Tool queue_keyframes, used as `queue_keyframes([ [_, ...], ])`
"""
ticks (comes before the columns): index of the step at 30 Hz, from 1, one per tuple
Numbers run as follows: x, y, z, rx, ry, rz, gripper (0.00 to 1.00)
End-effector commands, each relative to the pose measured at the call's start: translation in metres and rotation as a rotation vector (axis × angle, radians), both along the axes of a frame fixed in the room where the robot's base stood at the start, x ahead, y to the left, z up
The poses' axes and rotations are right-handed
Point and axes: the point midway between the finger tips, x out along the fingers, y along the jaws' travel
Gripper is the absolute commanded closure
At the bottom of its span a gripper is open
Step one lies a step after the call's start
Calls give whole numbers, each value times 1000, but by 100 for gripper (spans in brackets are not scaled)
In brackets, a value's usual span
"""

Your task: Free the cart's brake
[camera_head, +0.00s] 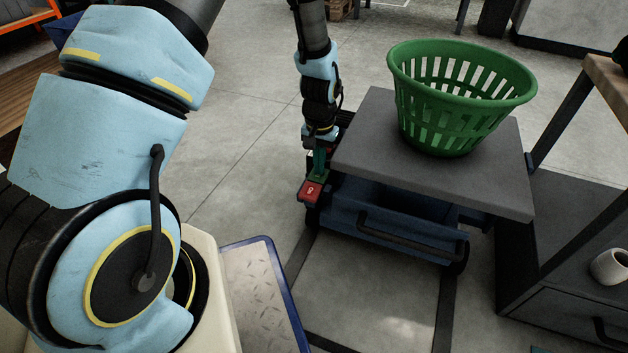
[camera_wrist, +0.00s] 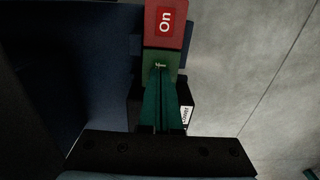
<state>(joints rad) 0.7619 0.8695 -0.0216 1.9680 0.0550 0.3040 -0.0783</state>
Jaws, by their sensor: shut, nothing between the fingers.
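The cart (camera_head: 365,140) has a dark grey top and a blue lower body with a bar handle. Its brake control sits at the cart's near left corner. A red pad marked "On" (camera_head: 311,191) is at its outer end and shows large in the wrist view (camera_wrist: 165,24). A green pad (camera_wrist: 158,66) adjoins it, its lettering partly covered by my fingertips. My gripper (camera_head: 319,165) points down over the brake, with its teal fingers shut and empty. In the wrist view the fingertips (camera_wrist: 162,76) are at the green pad. I cannot tell whether they press on it.
A green slatted basket (camera_head: 457,140) stands on the cart's top. A dark workbench or cabinet (camera_head: 568,270) with a white mug (camera_head: 610,266) is close on the cart's right. A blue-edged plate (camera_head: 262,295) lies at the lower left. Concrete floor left of the cart is clear.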

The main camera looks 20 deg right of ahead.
Motion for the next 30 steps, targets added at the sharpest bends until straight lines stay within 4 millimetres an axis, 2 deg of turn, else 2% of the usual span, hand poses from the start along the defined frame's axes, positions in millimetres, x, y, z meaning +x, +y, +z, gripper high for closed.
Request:
queue_keyframes([
  [8, -1, 1, -5, 2, 2, 0, 100],
  [13, -1, 0, -2, 1, 1, 0, 100],
  [30, 0, 0, 42, 1, 1, 0, 100],
])
